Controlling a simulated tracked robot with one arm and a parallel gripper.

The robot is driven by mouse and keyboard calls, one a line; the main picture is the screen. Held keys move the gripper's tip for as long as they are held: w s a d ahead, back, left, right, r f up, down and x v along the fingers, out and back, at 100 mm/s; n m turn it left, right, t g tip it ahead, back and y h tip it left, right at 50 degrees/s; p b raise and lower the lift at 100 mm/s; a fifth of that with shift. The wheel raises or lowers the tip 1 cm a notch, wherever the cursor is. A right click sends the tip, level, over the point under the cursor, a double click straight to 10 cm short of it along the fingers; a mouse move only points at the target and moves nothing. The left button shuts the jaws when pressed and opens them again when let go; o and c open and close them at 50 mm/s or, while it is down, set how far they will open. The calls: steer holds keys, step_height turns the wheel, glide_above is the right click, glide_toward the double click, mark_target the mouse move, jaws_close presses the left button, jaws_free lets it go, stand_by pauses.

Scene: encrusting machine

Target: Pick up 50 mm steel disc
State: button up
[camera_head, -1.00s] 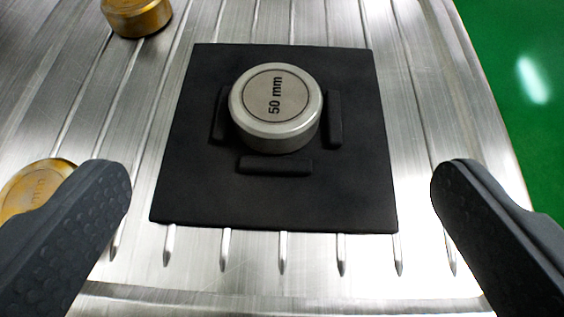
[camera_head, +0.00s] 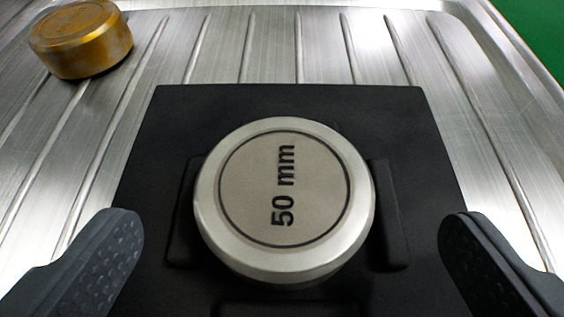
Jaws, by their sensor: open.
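The 50 mm steel disc (camera_head: 284,200) is a silver, round, thick disc with "50 mm" printed on its top. It sits on a black square mat (camera_head: 290,100) between raised black blocks at its left and right. My gripper (camera_head: 291,228) is open, with one dark finger at the lower left and one at the lower right. The disc lies between the two fingers in the picture, with a gap on each side. Neither finger touches it. The front of the mat is cut off by the lower edge.
A brass-coloured disc (camera_head: 80,40) stands at the upper left, clear of the mat. The ribbed steel tray (camera_head: 300,45) is bare behind the mat. Its far edge runs along the top right, with green floor (camera_head: 540,25) beyond.

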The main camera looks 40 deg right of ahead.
mark_target(284, 186)
steer(key=shift+b+x, duration=0.4)
steer(key=shift+x, duration=1.6)
steer(key=shift+a+r, duration=0.1)
steer(key=c, duration=1.3)
steer(key=shift+c, duration=0.2)
